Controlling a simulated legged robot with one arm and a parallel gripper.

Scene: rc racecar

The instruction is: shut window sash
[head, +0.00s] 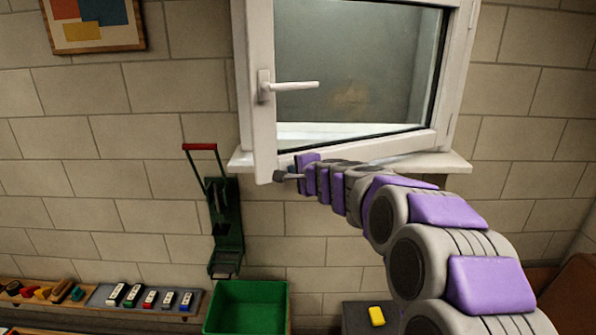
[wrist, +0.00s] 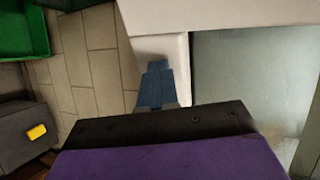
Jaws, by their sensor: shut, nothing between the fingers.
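The white window sash (head: 262,130) stands ajar in the head view, its left side swung into the room and its right side by the frame. Its handle (head: 290,87) points right, level. My gripper (head: 287,176) is shut and empty at the sash's lower left corner. In the wrist view the blue fingertips (wrist: 155,84) overlap the white sash edge (wrist: 172,52). I cannot tell whether they touch it. The pane (wrist: 245,80) shows to their right. The white sill (head: 430,162) lies behind and below the sash.
A green tool with a red handle (head: 200,147) hangs on the brick wall left of the sash. Below are a green bin (head: 247,290), a grey box with a yellow block (head: 377,316), and a shelf of small items (head: 150,297). A picture (head: 95,22) hangs upper left.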

